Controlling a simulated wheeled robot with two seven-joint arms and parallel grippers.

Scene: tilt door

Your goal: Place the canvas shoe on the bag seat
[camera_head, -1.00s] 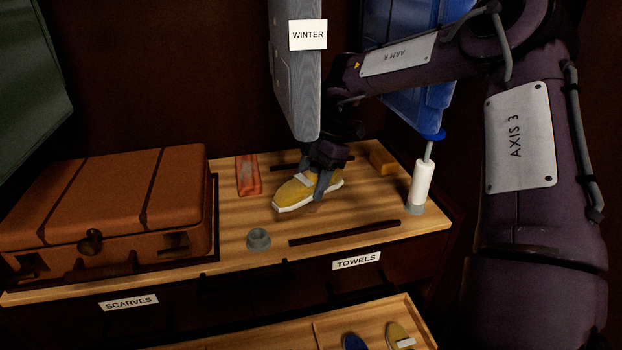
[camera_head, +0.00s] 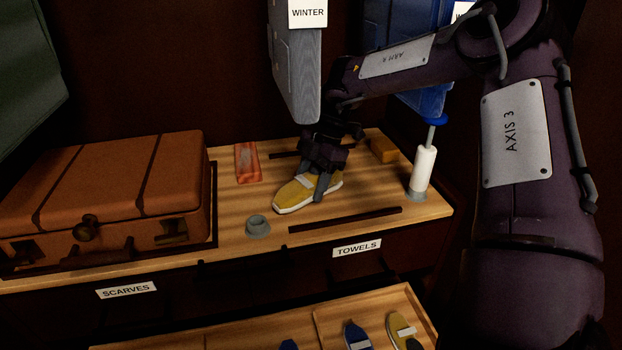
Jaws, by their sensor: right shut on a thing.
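The canvas shoe (camera_head: 292,195) is mustard yellow with a pale sole and a white strap, toe pointing left. My right gripper (camera_head: 322,186) is shut on its right part from above. The shoe is level, at or just above the wooden counter top (camera_head: 236,205); I cannot tell whether it touches. It is between two dark rails, the front one (camera_head: 345,220) and a back one (camera_head: 284,155) partly hidden by my gripper. This railed stretch of counter may be the bag seat; nothing marks it by name. My left gripper is out of view.
A brown suitcase (camera_head: 110,180) fills the counter's left. Around the shoe are a grey ring (camera_head: 258,226), a reddish block (camera_head: 247,162), a yellow block (camera_head: 383,150) and a white post (camera_head: 422,172). A grey panel (camera_head: 298,75) hangs above. An open drawer (camera_head: 330,314) below holds more shoes.

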